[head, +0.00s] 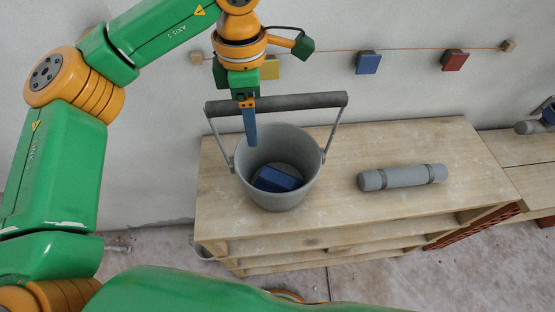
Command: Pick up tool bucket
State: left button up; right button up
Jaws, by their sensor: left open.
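The tool bucket (280,187) is grey and stands upright on a wooden shelf unit. Its handle (305,101), a dark grey bar on two side arms, is raised above the rim. A blue block (274,180) lies inside the bucket. My left gripper (249,125) is at the left half of the handle bar, pointing down, with one blue-grey finger showing in front of the bar and reaching below it. The other finger is hidden. The gripper is open around or beside the bar; I cannot tell which. My right gripper is not in view.
A grey cylinder (402,177) with darker bands lies on the shelf top (440,145), right of the bucket. Blue (368,62) and red (455,60) blocks hang on a cord along the wall. Another grey piece (535,126) lies at the far right.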

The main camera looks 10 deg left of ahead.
pick_arm(q)
jog(key=shift+f, duration=0.3)
dwell(0.4)
jog(key=shift+w, duration=0.1)
grip_shut()
dwell(1.1)
